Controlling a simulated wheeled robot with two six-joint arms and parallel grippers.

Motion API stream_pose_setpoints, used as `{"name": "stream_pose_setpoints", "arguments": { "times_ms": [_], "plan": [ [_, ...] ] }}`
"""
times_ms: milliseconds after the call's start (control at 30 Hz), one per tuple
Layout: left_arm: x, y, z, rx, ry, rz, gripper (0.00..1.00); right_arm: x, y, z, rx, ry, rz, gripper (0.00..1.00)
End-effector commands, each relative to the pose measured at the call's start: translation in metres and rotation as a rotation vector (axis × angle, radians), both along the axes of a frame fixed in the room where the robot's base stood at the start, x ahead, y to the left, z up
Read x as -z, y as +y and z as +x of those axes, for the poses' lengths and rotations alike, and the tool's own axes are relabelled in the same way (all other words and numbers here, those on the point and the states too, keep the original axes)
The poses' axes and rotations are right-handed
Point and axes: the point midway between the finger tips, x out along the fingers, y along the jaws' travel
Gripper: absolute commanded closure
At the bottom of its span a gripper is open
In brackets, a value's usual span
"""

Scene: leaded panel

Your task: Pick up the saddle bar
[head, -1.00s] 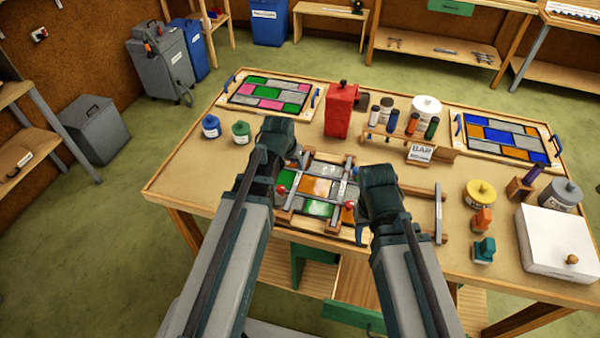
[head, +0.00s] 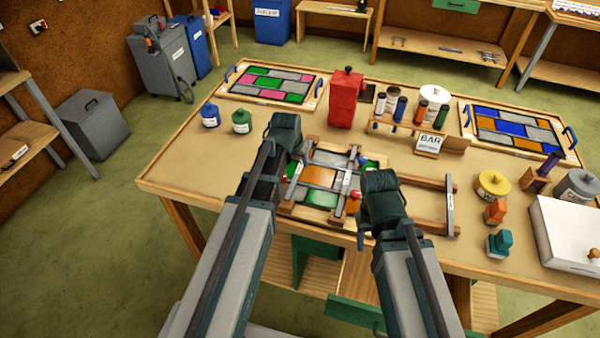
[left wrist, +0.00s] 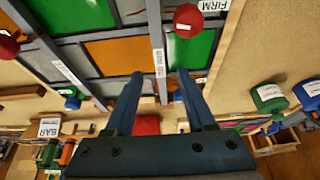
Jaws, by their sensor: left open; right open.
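A thin grey metal bar (head: 450,205), which looks like the saddle bar, lies across the ends of a wooden rack to the right of the leaded panel. The panel (head: 318,177), with orange, green and grey panes, is on the bench between my grippers. My left gripper (head: 287,135) is over the panel's left side, its fingers hidden in the head view. In the left wrist view its fingers (left wrist: 161,75) are open and empty, with a labelled grey strip (left wrist: 158,60) of the panel beyond them. My right gripper (head: 380,190) is open between the panel and the bar, its fingertips mostly hidden.
A BAR sign (head: 430,143) stands behind the rack. A red container (head: 345,100) and a rack of bottles (head: 400,115) stand at the back. A yellow tin (head: 493,186) and a white box (head: 575,235) are on the right.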

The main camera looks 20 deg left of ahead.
Motion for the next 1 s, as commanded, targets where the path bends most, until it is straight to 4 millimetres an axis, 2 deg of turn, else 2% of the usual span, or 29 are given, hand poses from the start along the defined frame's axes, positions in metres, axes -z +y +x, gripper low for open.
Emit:
{"name": "stream_pose_setpoints", "arguments": {
  "times_ms": [167, 500, 800, 833, 1000],
  "plan": [
    [0.006, 0.000, 0.003, 0.000, 0.000, 0.000, 0.45, 0.006, 0.000, 0.000, 0.000, 0.000, 0.000, 0.50],
    [0.045, -0.001, 0.019, 0.000, 0.000, 0.000, 0.45, 0.045, 0.000, 0.000, 0.000, 0.000, 0.000, 0.50],
    [0.046, -0.001, 0.021, 0.000, 0.000, 0.000, 0.45, 0.046, 0.000, 0.000, 0.000, 0.000, 0.000, 0.50],
    [0.046, -0.001, 0.021, 0.000, 0.000, 0.000, 0.47, 0.046, 0.000, 0.000, 0.000, 0.000, 0.000, 0.50],
    [0.046, -0.001, 0.021, 0.000, 0.000, 0.000, 0.77, 0.046, 0.000, 0.000, 0.000, 0.000, 0.000, 0.50]
  ]
}}
